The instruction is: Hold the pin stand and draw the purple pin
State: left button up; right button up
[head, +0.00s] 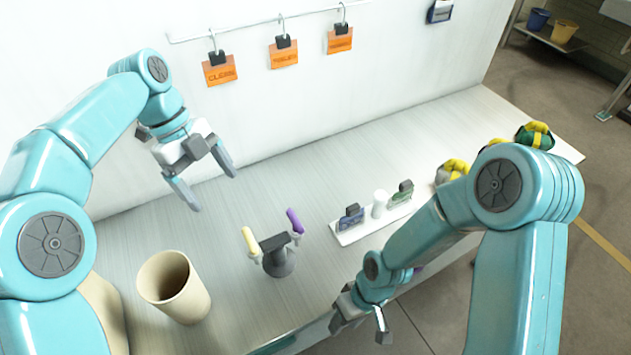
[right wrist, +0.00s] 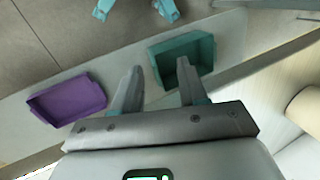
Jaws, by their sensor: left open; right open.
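The dark pin stand (head: 277,262) stands on the pale table in the head view. Its crossbar carries a yellow pin (head: 250,241) at the left end and a purple pin (head: 295,221) at the right end. My left gripper (head: 212,194) is open and empty, above the table, behind and left of the stand. My right gripper (head: 366,330) is open and empty at the table's front edge, in front and right of the stand. The right wrist view shows its two fingers (right wrist: 158,92) spread with nothing between them; the stand is not in that view.
A beige cup (head: 175,287) stands left of the stand. A white tray (head: 349,237) with small items lies to the right. Yellow-banded bundles (head: 535,135) sit farther right. The right wrist view shows a purple bin (right wrist: 68,99) and a teal bin (right wrist: 181,60). Orange tags (head: 220,70) hang behind.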

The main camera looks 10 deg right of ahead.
aim_at(251, 238)
pick_arm(q)
jog(key=x, duration=1.6)
jog(key=shift+w+d+f, duration=0.15)
jog(key=shift+d+f, duration=0.05)
jog(key=shift+f, duration=0.05)
pick_arm(e)
jog(key=w+a+r+n+t, duration=0.1)
jog(key=w+r+n, duration=0.2)
jog(key=r, duration=0.6)
jog(key=w+a+r+n+t+y, duration=0.1)
jog(key=w+r+n+t, duration=0.1)
jog(key=w+r, duration=0.5)
jog(key=w+a+r+n+t, duration=0.1)
jog(key=w+r+n, duration=0.3)
jog(key=r, duration=0.9)
jog(key=shift+w+n, duration=0.3)
jog(key=shift+w, duration=0.25)
jog(key=shift+r, duration=0.1)
